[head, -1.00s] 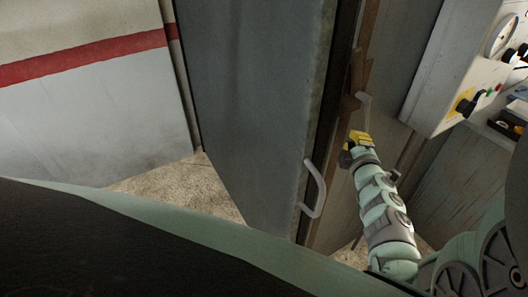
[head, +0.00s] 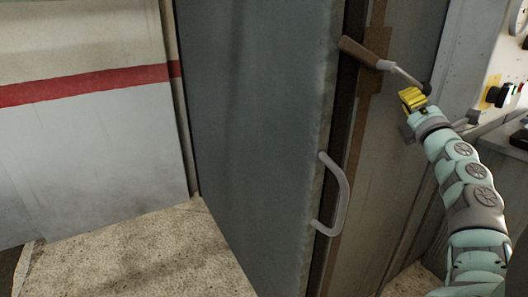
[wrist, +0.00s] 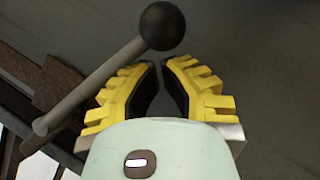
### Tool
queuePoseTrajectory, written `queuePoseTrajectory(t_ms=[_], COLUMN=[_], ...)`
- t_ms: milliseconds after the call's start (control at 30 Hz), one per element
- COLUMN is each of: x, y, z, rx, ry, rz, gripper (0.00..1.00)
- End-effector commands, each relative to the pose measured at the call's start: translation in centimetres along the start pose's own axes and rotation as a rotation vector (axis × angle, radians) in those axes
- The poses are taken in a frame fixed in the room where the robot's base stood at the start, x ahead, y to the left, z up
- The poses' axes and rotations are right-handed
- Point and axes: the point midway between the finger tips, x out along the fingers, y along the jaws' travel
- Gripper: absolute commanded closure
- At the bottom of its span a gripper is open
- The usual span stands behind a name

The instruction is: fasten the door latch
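The grey door (head: 255,110) has a pale bent handle (head: 340,195) near its right edge. The latch is a brown bar (head: 358,50) slanting across the brown mounting plate (head: 376,35), its left end at the door's edge. A grey lever (head: 402,74) runs down-right from it to a dark ball knob (head: 426,88), also seen in the wrist view (wrist: 162,25). My gripper (head: 408,92), with yellow fingers, is just below the knob. In the wrist view its fingertips (wrist: 160,64) are nearly together, with nothing seen between them. Whether they touch the knob is unclear.
A control box with a black knob (head: 497,95) is at the right, close to my arm. A white wall with a red stripe (head: 90,85) stands at the left. Bare floor (head: 120,250) shows in front of it.

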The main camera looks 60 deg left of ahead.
Motion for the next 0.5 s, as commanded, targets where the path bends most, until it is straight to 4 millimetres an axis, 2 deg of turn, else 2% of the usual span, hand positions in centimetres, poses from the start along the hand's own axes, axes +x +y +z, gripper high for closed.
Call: queuePoseTrajectory(t_ms=[67, 400, 500], x=[0.2, 1.9, 2.2], y=[-0.5, 1.5, 1.9], z=[0.5, 3.4, 3.6], rx=[-0.055, -0.258, -0.254], ry=[-0.01, -0.009, -0.004], rz=[0.037, 0.164, 0.16], gripper=[1.0, 1.0, 1.0])
